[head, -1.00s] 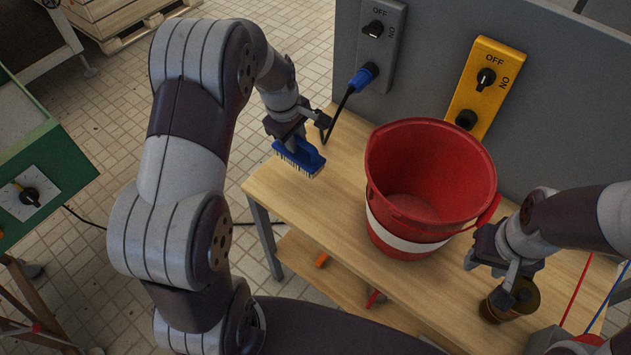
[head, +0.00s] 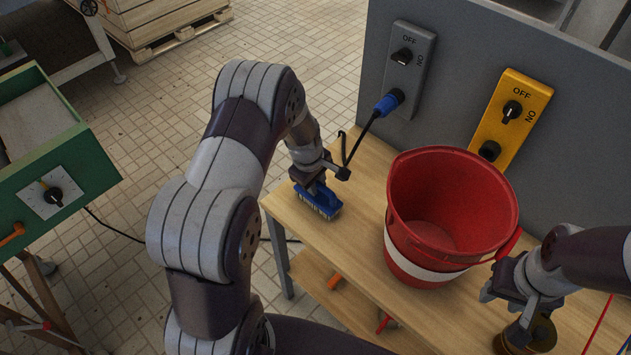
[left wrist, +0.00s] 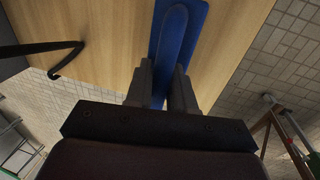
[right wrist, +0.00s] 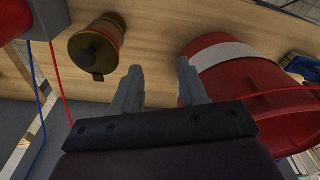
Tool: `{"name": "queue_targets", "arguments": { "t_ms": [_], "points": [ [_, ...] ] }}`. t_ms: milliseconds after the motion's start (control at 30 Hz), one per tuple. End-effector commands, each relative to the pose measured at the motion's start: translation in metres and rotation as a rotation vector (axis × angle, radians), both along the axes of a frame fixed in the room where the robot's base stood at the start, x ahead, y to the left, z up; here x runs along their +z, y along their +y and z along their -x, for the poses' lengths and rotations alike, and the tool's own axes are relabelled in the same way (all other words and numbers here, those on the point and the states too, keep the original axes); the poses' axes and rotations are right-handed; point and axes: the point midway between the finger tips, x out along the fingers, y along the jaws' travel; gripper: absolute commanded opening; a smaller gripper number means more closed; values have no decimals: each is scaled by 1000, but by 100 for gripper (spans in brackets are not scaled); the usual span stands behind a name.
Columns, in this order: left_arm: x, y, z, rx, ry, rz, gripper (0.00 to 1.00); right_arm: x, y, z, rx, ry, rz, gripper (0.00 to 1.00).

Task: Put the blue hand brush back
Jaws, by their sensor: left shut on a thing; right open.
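The blue hand brush (head: 318,201) is at the left end of the wooden table, bristles down. My left gripper (head: 316,184) is shut on its handle. The brush also shows between the fingers in the left wrist view (left wrist: 178,40), over the table top. I cannot tell whether its bristles touch the wood. My right gripper (right wrist: 155,90) is open and empty, near the right part of the table, between a brass-coloured container and the red bucket.
The red bucket (head: 440,262) with a white band stands mid-table. The brass-coloured container (right wrist: 98,45) stands at the right. A grey panel (head: 455,60) with grey and yellow switch boxes rises behind.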

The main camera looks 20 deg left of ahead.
Motion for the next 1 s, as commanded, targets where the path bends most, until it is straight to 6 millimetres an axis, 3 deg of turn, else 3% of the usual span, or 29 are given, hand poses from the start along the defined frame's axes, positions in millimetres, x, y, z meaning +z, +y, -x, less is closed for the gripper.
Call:
{"name": "queue_targets", "arguments": {
  "t_ms": [300,333,400,767,1000],
  "points": [
    [-7,0,0,1,1,1,0,-4,0,0,0,0,0,43],
    [-7,0,0,1,1,1,26,-4,0,0,0,0,0,43],
    [-6,0,0,1,1,1,48,-3,0,0,0,0,0,43],
    [-5,0,0,0,-2,0,48,-12,0,0,0,0,0,43],
    [59,-2,9,-1,-5,0,48,-7,0,0,0,0,0,43]
  ]
}}
